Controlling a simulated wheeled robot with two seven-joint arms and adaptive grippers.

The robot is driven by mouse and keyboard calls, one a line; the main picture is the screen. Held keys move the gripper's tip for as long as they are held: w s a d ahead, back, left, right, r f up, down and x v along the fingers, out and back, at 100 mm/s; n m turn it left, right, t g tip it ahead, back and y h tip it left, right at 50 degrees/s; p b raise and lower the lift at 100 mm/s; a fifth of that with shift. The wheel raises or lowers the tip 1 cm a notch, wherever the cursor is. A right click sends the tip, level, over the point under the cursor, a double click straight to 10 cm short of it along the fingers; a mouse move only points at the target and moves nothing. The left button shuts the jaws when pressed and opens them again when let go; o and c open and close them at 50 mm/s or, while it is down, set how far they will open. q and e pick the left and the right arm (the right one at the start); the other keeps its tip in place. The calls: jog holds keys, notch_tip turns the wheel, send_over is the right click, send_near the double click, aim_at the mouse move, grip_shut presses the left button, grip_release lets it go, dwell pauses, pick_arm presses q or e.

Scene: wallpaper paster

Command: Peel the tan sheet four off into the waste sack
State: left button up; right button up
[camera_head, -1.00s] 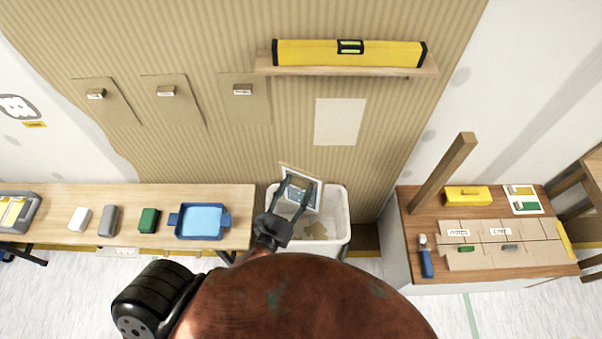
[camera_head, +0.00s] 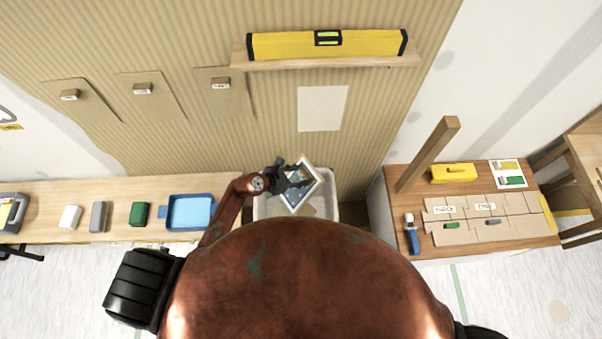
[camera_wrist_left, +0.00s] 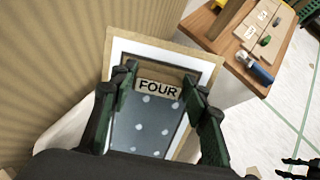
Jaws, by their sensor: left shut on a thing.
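My left gripper (camera_head: 300,180) is shut on the tab marked FOUR (camera_wrist_left: 158,88) of a tan-edged sheet (camera_wrist_left: 203,67). The sheet's visible face has a white border and a grey-blue, dotted middle. It also shows, tilted, in the head view (camera_head: 312,172). The gripper holds it over the white waste sack (camera_head: 331,205), which stands against the wall with tan scraps inside; sheet and arm hide part of its opening. My right gripper (camera_wrist_left: 281,168) shows at the lower right edge of the wrist view, its dark fingers apart and empty.
Three tan sheets with tabs (camera_head: 143,98) hang on the ribbed wall, left of a pale bare patch (camera_head: 322,108). A shelf holds a yellow level (camera_head: 327,44). A bench (camera_head: 100,190) with a blue tray (camera_head: 189,211) stands left. A cabinet (camera_head: 400,180) with an upright post stands right.

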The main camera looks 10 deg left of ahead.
pick_arm(q)
jog(key=shift+w+a+f+g, duration=0.15)
jog(key=shift+f+g, duration=0.15)
jog(key=shift+f, duration=0.1)
jog(key=shift+r, duration=0.1)
jog(key=shift+f, duration=0.3)
notch_tip(320, 180, down, 9)
jog(key=b, duration=0.7)
jog(key=shift+f+b, duration=0.2)
jog(key=shift+b, duration=0.15)
pick_arm(e)
notch_tip(320, 180, down, 8)
jog(key=shift+s+a+r, duration=0.15)
jog(key=shift+s+r, duration=0.05)
pick_arm(q)
jog(key=o, duration=1.2)
pick_arm(e)
jog(key=shift+d, duration=0.2)
pick_arm(q)
jog(key=shift+o, duration=0.2)
